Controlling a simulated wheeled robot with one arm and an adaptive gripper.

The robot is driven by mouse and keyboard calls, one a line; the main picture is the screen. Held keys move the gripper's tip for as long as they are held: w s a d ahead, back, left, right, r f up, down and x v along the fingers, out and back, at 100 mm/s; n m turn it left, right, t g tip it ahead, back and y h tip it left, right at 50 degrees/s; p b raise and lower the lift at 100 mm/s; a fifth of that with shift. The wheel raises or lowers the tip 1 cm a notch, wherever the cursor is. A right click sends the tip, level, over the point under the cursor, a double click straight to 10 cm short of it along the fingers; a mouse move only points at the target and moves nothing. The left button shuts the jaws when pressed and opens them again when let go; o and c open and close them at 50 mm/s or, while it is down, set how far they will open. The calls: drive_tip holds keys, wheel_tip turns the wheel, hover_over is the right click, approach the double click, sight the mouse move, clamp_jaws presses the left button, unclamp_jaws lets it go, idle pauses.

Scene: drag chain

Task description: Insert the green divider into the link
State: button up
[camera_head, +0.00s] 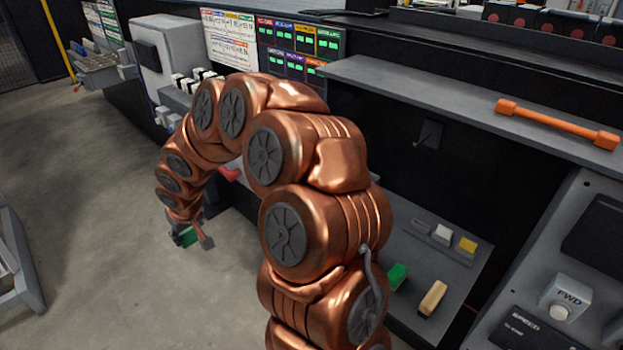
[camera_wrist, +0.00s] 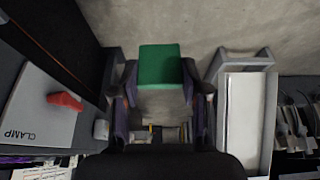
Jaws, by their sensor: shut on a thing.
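A green divider (camera_wrist: 160,66) sits between the two fingers of my gripper (camera_wrist: 160,88) in the wrist view, its flat green face toward the camera. The gripper is shut on it. A pale grey surface shows just below the green face between the fingers; I cannot tell whether it is part of the divider or something beyond. I cannot pick out the link with certainty in either view.
A panel marked CLAMP (camera_wrist: 38,105) with a red lever (camera_wrist: 66,101) lies left in the wrist view; a grey frame with a pale plate (camera_wrist: 245,120) lies right. A green block (camera_head: 397,276) and a cream block (camera_head: 433,299) lie on the lower shelf. An orange bar (camera_head: 556,124) rests above.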

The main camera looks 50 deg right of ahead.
drive_tip(key=s+d+r+b, duration=0.1)
drive_tip(key=s+d, duration=0.2)
drive_tip(key=d, duration=0.7)
drive_tip(key=s+d+r+b, duration=0.1)
drive_tip(key=s+d+b, duration=0.1)
drive_tip(key=d, duration=0.9)
drive_tip(key=s+d+r+b, duration=0.1)
drive_tip(key=s+d+b, duration=0.1)
drive_tip(key=d, duration=0.9)
drive_tip(key=shift+s+d+r, duration=0.15)
drive_tip(key=shift+s+d, duration=0.05)
drive_tip(key=shift+s, duration=0.6)
drive_tip(key=shift+s+b, duration=0.2)
drive_tip(key=shift+b, duration=0.5)
drive_tip(key=shift+f+b, duration=1.6)
drive_tip(key=shift+f, duration=1.3)
drive_tip(key=shift+b, duration=0.7)
drive_tip(key=shift+f+b, duration=0.8)
drive_tip(key=shift+f, duration=0.5)
